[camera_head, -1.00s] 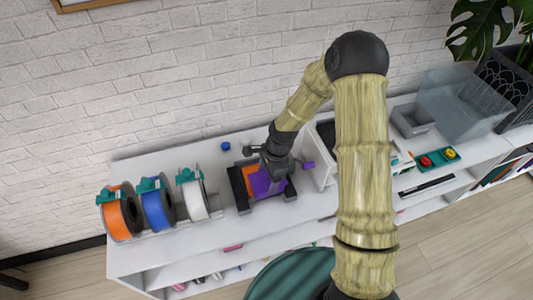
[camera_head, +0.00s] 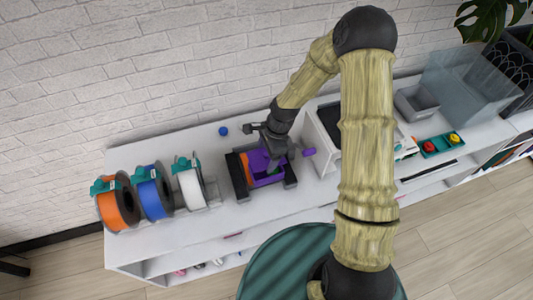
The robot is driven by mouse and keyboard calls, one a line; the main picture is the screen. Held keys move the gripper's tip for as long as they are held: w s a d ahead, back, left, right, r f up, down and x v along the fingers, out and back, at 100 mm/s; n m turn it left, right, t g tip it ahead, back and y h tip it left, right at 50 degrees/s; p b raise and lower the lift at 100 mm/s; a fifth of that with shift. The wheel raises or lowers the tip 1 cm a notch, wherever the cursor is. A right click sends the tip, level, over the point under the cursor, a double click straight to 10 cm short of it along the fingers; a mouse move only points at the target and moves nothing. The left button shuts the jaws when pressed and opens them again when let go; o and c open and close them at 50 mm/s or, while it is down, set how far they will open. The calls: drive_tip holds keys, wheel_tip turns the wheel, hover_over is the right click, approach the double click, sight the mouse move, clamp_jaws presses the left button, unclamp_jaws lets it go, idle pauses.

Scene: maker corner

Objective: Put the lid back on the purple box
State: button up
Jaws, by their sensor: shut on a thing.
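The purple box (camera_head: 268,181) stands on the white shelf top between two dark blocks, with orange showing at its left side. Its inside looks dark, with a bit of green. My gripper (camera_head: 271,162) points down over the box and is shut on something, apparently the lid. The jaws and arm hide most of what is held, and I cannot clearly tell its outline from the purple of the box. I cannot tell whether the held piece touches the box.
Orange (camera_head: 116,206), blue (camera_head: 155,202) and white (camera_head: 191,187) spools stand to the left. A small blue object (camera_head: 223,131) lies behind the box, a small purple object (camera_head: 309,152) to its right. A grey bin (camera_head: 416,103) and green tray (camera_head: 440,146) are farther right.

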drive_tip(key=shift+w+f+b, duration=0.2)
drive_tip(key=shift+f+b, duration=1.4)
drive_tip(key=shift+f, duration=1)
drive_tip(key=shift+s+a, duration=0.1)
drive_tip(key=shift+s, duration=0.15)
drive_tip(key=shift+w, duration=0.1)
drive_tip(key=shift+w+a, duration=0.1)
drive_tip(key=shift+a, duration=0.15)
drive_tip(key=shift+a+f, duration=0.1)
drive_tip(key=shift+f, duration=0.1)
drive_tip(key=shift+a+f, duration=0.1)
idle(0.8)
